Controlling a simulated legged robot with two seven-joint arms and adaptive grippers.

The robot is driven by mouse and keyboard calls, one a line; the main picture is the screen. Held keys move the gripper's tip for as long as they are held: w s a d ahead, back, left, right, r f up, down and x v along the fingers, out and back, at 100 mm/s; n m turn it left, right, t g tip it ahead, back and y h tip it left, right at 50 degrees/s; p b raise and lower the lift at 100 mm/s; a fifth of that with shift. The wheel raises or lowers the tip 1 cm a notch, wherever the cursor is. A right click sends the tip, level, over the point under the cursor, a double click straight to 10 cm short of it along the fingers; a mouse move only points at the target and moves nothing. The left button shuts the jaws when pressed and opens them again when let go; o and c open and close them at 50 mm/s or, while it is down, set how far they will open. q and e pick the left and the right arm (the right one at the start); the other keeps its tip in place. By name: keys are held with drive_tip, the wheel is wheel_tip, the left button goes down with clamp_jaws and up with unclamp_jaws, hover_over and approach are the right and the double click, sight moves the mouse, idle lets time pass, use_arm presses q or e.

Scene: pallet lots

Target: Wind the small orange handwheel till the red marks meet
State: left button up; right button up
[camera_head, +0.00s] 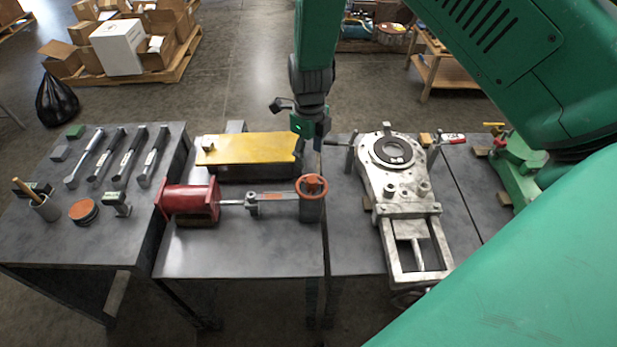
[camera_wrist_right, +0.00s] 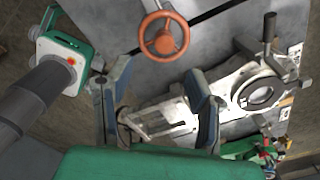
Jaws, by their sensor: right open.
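The small orange handwheel (camera_head: 312,187) sits on top of a grey post on the middle table. A metal shaft (camera_head: 232,202) joins that post to a red block (camera_head: 190,202) on its left. In the right wrist view the handwheel (camera_wrist_right: 163,36) shows near the top, beyond the fingertips. My right gripper (camera_head: 300,122) hangs above the far side of the table, in the air and apart from the wheel. Its two fingers (camera_wrist_right: 158,72) are spread with nothing held between them. I cannot make out the red marks. My left gripper is not in view.
A white metal valve assembly (camera_head: 410,207) with a ring and frame stands right of the wheel. A yellow-topped block (camera_head: 245,148) lies behind the shaft. Several wrenches (camera_head: 120,157) lie on the left table. The middle table's front strip is clear.

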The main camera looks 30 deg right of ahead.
sight(313, 179)
drive_tip(key=f, duration=0.3)
drive_tip(key=d+f, duration=0.1)
drive_tip(key=f, duration=0.6)
drive_tip(key=shift+d, duration=0.2)
drive_tip(key=shift+a+f, duration=0.2)
drive_tip(key=shift+a, duration=0.35)
drive_tip(key=shift+d+f, duration=0.15)
drive_tip(key=shift+d, duration=0.2)
clamp_jaws()
drive_tip(key=shift+d, duration=0.1)
